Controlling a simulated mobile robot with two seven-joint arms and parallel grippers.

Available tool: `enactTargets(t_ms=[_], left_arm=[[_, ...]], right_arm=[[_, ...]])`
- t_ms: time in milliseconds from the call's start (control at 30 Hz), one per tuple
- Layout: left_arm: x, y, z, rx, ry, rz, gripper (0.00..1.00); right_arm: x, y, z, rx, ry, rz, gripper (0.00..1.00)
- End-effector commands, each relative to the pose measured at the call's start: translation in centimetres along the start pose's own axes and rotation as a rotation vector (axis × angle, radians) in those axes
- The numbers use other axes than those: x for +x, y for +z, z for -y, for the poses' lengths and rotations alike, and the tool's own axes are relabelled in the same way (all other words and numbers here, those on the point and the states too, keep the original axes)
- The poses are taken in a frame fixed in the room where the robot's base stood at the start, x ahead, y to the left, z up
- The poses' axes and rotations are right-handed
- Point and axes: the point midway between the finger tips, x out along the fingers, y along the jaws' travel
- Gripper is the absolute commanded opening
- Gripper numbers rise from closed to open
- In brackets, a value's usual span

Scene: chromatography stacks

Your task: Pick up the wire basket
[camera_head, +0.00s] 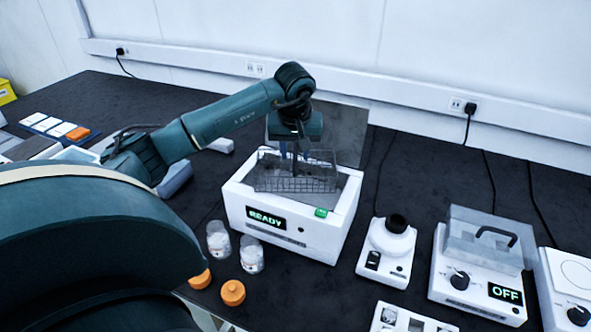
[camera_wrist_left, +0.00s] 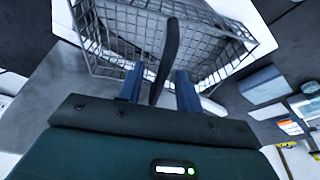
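The wire basket (camera_head: 285,183) is a grey mesh box in the opening of a white bath (camera_head: 290,240) whose display reads READY. It fills the upper part of the left wrist view (camera_wrist_left: 120,32), with its dark upright handle (camera_wrist_left: 168,50). My left gripper (camera_head: 297,152) is above the basket, pointing down. In the left wrist view its two blue fingers (camera_wrist_left: 160,78) stand on either side of the handle, with gaps showing, so it looks open around it. I cannot tell whether the basket touches the bath floor. My right gripper is not in view.
A clear lid (camera_head: 340,130) stands upright behind the bath. Two clear jars (camera_head: 250,255) and orange caps (camera_head: 232,292) are at its front left. A small white device (camera_head: 387,250) and a lidded unit reading OFF (camera_head: 480,265) stand to the right.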

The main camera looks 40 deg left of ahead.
Motion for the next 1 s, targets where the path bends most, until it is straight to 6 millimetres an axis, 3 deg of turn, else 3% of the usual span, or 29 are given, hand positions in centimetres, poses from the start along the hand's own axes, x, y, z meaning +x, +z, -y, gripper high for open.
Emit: enactTargets(t_ms=[167, 1000], left_arm=[[1.4, 0.1, -0.1, 0.002, 0.002, 0.001, 0.35], [1.9, 0.2, -0.1, 0.001, 0.002, 0.000, 0.35]], right_arm=[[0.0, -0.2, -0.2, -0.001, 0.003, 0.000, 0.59], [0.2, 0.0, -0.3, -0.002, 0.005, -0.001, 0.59]])
